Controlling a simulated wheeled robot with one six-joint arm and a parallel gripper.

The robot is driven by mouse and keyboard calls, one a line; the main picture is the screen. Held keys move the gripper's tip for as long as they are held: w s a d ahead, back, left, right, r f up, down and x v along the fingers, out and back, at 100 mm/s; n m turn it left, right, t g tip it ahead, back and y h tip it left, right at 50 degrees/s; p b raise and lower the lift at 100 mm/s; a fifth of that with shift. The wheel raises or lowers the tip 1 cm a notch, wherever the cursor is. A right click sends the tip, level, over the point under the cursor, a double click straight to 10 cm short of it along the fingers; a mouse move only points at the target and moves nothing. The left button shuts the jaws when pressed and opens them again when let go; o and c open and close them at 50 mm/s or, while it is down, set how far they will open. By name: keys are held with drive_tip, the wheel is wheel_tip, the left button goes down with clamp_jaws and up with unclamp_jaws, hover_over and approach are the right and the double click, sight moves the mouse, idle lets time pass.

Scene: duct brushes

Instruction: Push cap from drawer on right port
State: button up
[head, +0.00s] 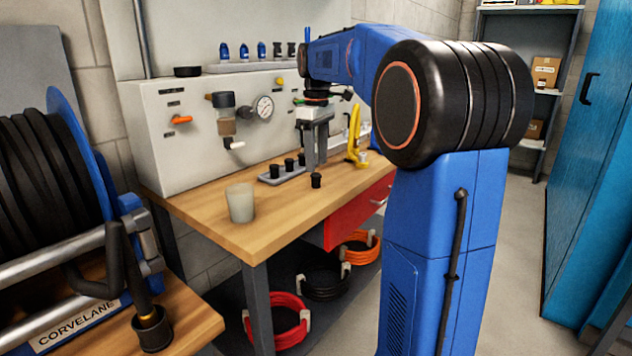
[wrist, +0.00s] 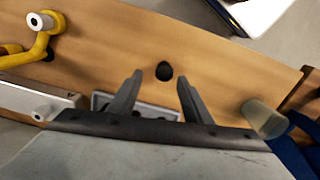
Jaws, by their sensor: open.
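A small black cap (head: 316,180) stands on the wooden bench top, in front of a grey tray (head: 268,179) holding several similar black caps. In the wrist view the cap (wrist: 164,71) shows between and slightly beyond my open fingertips, with nothing held. My gripper (head: 314,160) points down above the bench, near the tray; in the wrist view both fingers (wrist: 160,78) are spread apart. The red drawer (head: 350,218) under the bench looks closed; my arm hides part of it. The pale panel (head: 160,140) carries fittings, including a white one (head: 236,145). My arm blocks its right side, so I cannot make out the right port.
A translucent cup (head: 240,203) stands at the bench's near left, also in the wrist view (wrist: 264,118). A yellow bent tube (head: 355,135) stands right of my gripper. A hose reel (head: 45,190) is at left; hose coils (head: 277,322) lie below. The front bench top is mostly clear.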

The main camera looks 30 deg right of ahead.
sight(316, 174)
drive_tip(key=f, duration=0.4)
drive_tip(key=shift+s+a, duration=0.25)
drive_tip(key=shift+s, duration=0.15)
drive_tip(key=shift+f, duration=0.55)
drive_tip(key=c, duration=1.1)
drive_tip(key=shift+r, duration=0.1)
drive_tip(key=shift+c, duration=0.2)
wheel_tip(316, 174, up, 10)
drive_tip(key=shift+f, duration=0.1)
drive_tip(key=shift+f, duration=0.1)
